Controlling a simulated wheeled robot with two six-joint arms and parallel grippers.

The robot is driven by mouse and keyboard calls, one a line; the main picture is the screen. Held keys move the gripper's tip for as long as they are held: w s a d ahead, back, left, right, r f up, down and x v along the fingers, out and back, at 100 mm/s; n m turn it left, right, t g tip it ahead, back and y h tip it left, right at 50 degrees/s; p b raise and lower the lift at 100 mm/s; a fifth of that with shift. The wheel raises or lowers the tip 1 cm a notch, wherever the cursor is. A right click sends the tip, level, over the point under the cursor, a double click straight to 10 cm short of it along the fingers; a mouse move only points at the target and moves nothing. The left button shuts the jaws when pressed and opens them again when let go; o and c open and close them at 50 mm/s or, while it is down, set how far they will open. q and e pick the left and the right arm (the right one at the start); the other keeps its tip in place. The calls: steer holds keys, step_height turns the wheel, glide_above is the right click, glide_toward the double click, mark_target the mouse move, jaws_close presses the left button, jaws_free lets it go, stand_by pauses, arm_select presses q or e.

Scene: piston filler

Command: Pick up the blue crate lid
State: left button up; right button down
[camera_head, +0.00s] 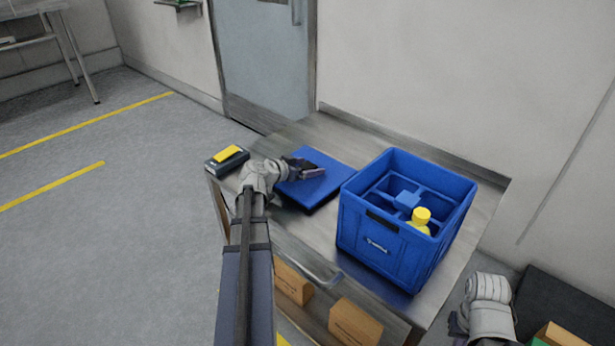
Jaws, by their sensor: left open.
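The blue crate lid (325,187) lies flat on the metal table, left of the blue crate. My left gripper (317,178) is over the lid with its jaws open. The gripper and wrist hide part of the lid's left side, and I cannot tell whether the fingers touch it. The blue crate (385,244) stands open on the table, with dividers and a yellow-capped bottle (420,222) inside. My right arm shows at the lower right, but its fingers are out of view.
A dark device with a yellow top (227,155) sits at the table's left corner. The metal table (468,232) has a raised back edge by the wall. Cardboard boxes (354,322) stand on a shelf below. A dark bin (560,300) is at the lower right.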

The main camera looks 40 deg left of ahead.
arm_select(q)
jaws_close()
stand_by(0.6)
